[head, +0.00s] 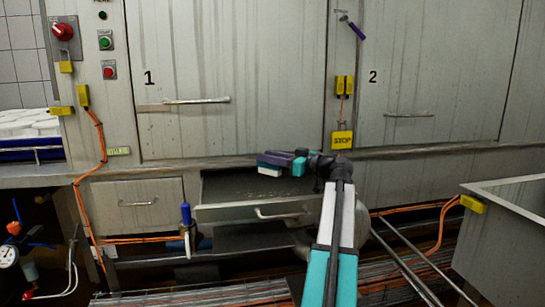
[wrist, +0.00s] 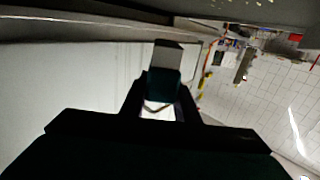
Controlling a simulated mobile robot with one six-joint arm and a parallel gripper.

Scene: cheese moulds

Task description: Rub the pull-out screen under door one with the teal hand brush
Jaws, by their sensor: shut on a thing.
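The pull-out screen (head: 235,188) is drawn out under door one (head: 235,75); its dark surface lies open behind a metal front with a bar handle. My gripper (head: 279,160) is over the back part of the screen, reaching in from the right. It is shut on the teal hand brush (head: 268,169), whose pale bristles face down towards the screen. I cannot tell whether the bristles touch it. In the wrist view the brush (wrist: 162,85) sits between the dark fingers, with its pale end beyond them.
Door two (head: 430,75) is shut at the right. A purple-handled tool (head: 354,28) hangs between the doors. Orange cables (head: 100,150) run down the left. A metal bin (head: 510,220) stands at the right.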

